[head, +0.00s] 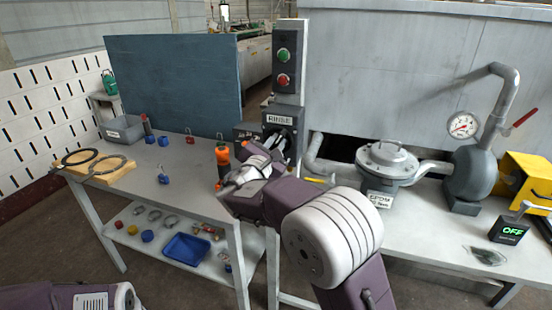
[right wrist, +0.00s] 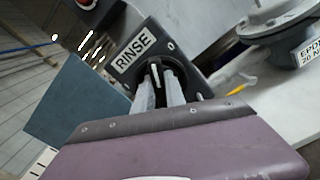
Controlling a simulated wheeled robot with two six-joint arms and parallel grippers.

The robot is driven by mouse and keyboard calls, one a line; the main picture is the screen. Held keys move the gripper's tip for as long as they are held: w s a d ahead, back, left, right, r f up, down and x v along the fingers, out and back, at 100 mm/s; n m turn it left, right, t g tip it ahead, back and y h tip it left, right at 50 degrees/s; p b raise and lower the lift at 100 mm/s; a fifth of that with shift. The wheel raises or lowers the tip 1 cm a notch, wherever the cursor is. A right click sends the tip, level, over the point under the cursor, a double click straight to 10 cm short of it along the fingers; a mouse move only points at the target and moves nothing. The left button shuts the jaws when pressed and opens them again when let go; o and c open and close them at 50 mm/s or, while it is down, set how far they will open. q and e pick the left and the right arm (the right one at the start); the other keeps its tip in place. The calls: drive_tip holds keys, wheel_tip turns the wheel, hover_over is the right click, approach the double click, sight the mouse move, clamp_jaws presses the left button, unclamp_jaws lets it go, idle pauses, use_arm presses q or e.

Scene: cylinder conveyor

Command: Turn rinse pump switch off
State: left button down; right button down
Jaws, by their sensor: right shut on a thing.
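The rinse pump switch (head: 278,120) is a dark box with a white RINSE label on a grey post, and it also shows in the right wrist view (right wrist: 133,50). My right gripper (head: 285,143) reaches the front of this box. In the right wrist view its two grey fingers (right wrist: 162,82) are shut on the dark switch handle (right wrist: 155,74), one on each side, below the label. The handle's exact angle is partly hidden by the fingers. My left gripper is out of view; only part of my left arm shows at the lower left.
Above the switch are a green button (head: 283,55) and a red button (head: 283,80). A workbench (head: 130,188) with tools is on the left.

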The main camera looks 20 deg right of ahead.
drive_tip(key=m+b, duration=0.3)
drive_tip(key=b, duration=0.1)
drive_tip(key=m+b, duration=0.3)
drive_tip(key=b, duration=0.1)
drive_tip(key=f+m+b, duration=0.1)
drive_tip(key=m+b, duration=0.2)
drive_tip(key=b, duration=0.1)
drive_tip(key=shift+s+d+f+b, duration=0.1)
drive_tip(key=shift+s+d+b, duration=0.05)
drive_tip(key=shift+b, duration=0.25)
drive_tip(key=shift+m+b, duration=1.5)
drive_tip(key=shift+m, duration=0.1)
drive_tip(key=c, duration=1.4)
unclamp_jaws()
drive_tip(key=v, duration=0.9)
